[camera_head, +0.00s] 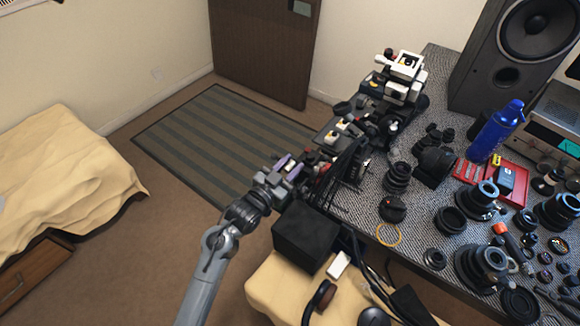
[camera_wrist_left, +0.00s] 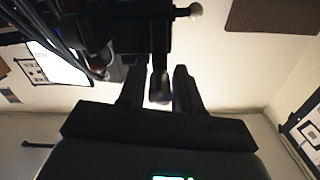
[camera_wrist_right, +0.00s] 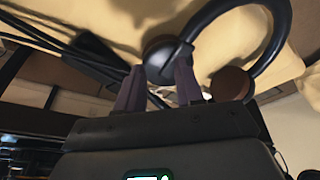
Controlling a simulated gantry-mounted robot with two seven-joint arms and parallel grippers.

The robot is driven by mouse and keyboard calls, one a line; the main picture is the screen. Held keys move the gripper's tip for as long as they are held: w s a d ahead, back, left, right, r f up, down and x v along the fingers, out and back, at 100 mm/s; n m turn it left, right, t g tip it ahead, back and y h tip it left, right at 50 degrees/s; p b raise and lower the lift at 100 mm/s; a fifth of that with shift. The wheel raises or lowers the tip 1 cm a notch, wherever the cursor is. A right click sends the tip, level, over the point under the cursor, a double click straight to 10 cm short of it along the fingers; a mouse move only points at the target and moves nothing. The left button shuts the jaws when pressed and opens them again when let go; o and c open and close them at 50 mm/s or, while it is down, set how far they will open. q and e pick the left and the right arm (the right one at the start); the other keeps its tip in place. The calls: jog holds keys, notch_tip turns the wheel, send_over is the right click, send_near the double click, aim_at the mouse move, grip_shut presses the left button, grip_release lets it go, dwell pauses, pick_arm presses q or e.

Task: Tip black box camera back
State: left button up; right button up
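A boxy black camera-like body (camera_head: 433,166) stands on the patterned table, right of the table's left edge; I cannot tell for certain that it is the task's camera. A plain black box (camera_head: 305,238) also sits in front of the table. My left gripper (camera_head: 288,168) is at the table's left edge, beside a cluster of dark equipment and apart from both boxes. In the left wrist view its fingers (camera_wrist_left: 160,92) are apart, with a small dark cylindrical part showing between them. My right gripper (camera_wrist_right: 158,88) has its fingers apart, close to black headphones; it is hidden in the head view.
Lenses and rings crowd the table. A blue bottle (camera_head: 495,130), red tray (camera_head: 513,177) and tall speaker (camera_head: 515,50) stand at the right. A black-and-white device (camera_head: 403,75) is at the back. Headphones (camera_head: 320,300) and cables lie in front. Floor at left is clear.

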pick_arm(q)
jog(key=shift+c, duration=0.3)
grip_shut()
jog(key=shift+a, duration=0.1)
